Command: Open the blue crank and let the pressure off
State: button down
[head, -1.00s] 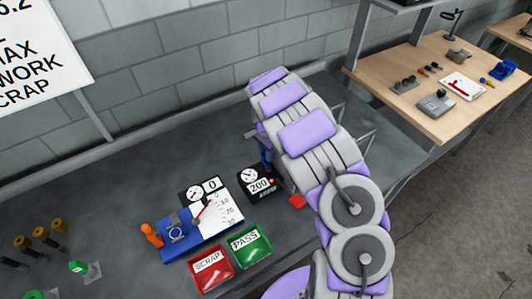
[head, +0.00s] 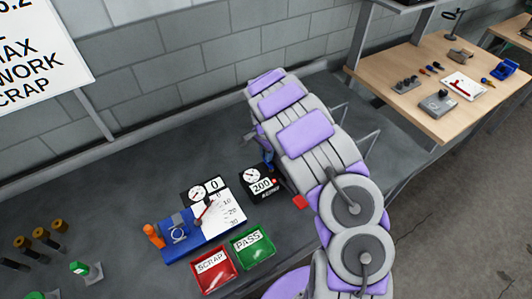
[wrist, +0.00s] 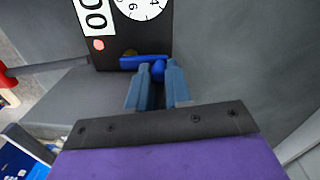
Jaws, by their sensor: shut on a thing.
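The blue crank (wrist: 130,62) is on the face of a black gauge box in the wrist view, below a white dial. My gripper (wrist: 158,74) has its two blue-grey fingers closed around the crank's rounded blue knob. In the head view the black gauge box (head: 247,190) stands on the dark bench, with a dial and a display reading 200. My arm reaches over the bench beside it, and my gripper (head: 267,160) is partly hidden there. The needle is too small to read.
A red handle (head: 300,202) projects beside the gauge box. In front are a red SCRAP bin (head: 215,284), a green PASS bin (head: 254,258) and a blue crimper (head: 205,236) with an orange grip. Pegs stand at left. The back of the bench is clear.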

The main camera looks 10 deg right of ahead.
jog(key=shift+a, duration=0.15)
jog(key=n, duration=0.1)
jog(key=a+n, duration=0.1)
jog(key=n, duration=0.1)
jog(key=shift+s+a, duration=0.1)
jog(key=shift+s, duration=0.2)
jog(key=n, duration=0.2)
jog(key=a+n+p, duration=0.1)
jog(key=n, duration=0.1)
jog(key=shift+s+r, duration=0.1)
jog(key=shift+s, duration=0.3)
jog(key=n, duration=0.2)
jog(key=s+n, duration=0.1)
jog(key=shift+a+n+t, duration=0.3)
jog(key=shift+s+n, duration=0.35)
jog(key=shift+n, duration=0.55)
jog(key=shift+s+n, duration=0.35)
jog(key=shift+n, duration=0.55)
jog(key=c, duration=1.1)
grip_release()
jog(key=shift+a, duration=0.1)
jog(key=shift+o, duration=0.2)
